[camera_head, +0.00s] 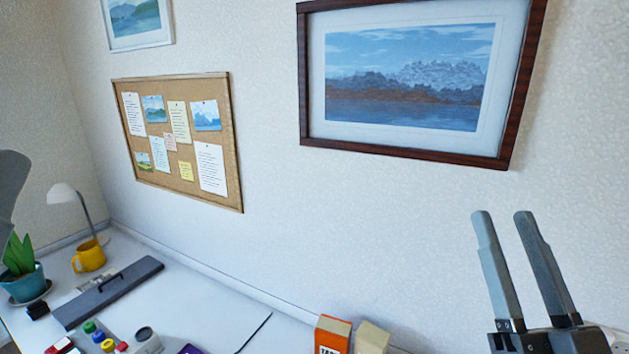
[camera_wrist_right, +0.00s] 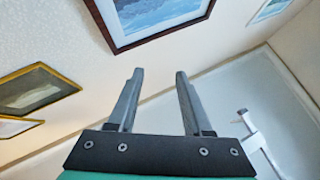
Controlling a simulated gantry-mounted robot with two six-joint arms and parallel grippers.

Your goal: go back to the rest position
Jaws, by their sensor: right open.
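My right gripper (camera_head: 503,217) is raised in front of the wall at the right of the head view. Its two grey fingers point up, stand apart and have nothing between them. In the right wrist view the same gripper (camera_wrist_right: 159,75) is open and empty, with the wall and ceiling beyond it. A grey rounded part shows at the left edge of the head view; I cannot tell what it is. My left gripper cannot be made out. No disc or disc shelf shows in either view.
A white desk (camera_head: 215,306) runs along the wall. It bears a plant (camera_head: 20,265), a lamp (camera_head: 72,200), a yellow mug (camera_head: 89,256), a dark grey long object (camera_head: 110,291) and an orange box (camera_head: 332,335). A corkboard (camera_head: 236,165) and a framed picture (camera_head: 400,85) hang on the wall.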

